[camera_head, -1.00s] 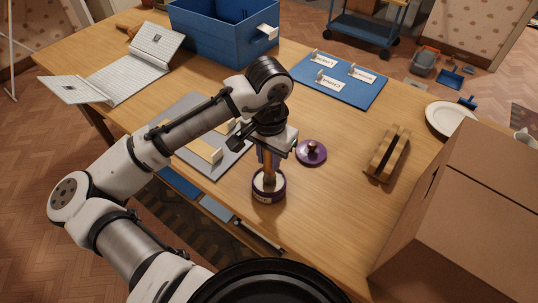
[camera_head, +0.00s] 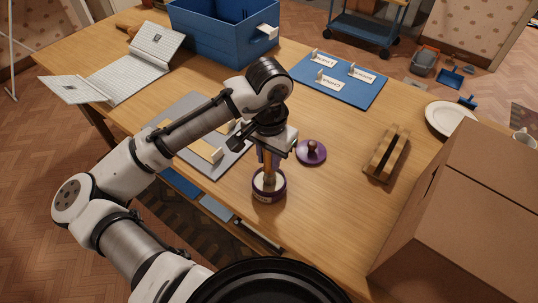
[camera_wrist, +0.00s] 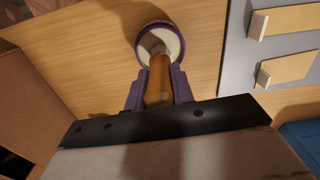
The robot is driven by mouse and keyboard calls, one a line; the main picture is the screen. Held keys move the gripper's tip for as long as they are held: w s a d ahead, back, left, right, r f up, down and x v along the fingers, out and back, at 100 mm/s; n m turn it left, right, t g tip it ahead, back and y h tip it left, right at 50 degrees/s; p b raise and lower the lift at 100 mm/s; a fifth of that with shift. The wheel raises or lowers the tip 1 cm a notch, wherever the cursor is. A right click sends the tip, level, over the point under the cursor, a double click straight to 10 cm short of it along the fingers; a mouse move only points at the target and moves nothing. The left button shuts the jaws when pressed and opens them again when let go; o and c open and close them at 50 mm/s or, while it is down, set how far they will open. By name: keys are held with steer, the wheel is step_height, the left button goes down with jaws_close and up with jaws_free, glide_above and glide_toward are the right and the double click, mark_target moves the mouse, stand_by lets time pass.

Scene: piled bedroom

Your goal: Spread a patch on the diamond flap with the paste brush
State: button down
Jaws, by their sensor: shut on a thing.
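My gripper (camera_head: 268,152) has purple fingers and is shut on the paste brush (camera_head: 267,170), held upright by its wooden handle. The brush handle also shows between the fingers in the wrist view (camera_wrist: 158,80). The brush's lower end is inside the round purple paste pot (camera_head: 268,194), which holds pale paste; its rim shows in the wrist view (camera_wrist: 140,45). The bristle tip is hard to make out. A white folding board (camera_head: 125,80) at the far left has two raised flaps with small dark marks. The marks are too small to tell which flap bears a diamond.
A purple lid (camera_head: 311,152) lies right of the pot. A grey board (camera_head: 222,166) with wooden pieces is on the left.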

step_height(320, 180, up, 5)
steer(key=p, duration=0.4)
steer(key=shift+p, duration=0.4)
steer(key=shift+r+p, duration=0.45)
steer(key=shift+r, duration=0.55)
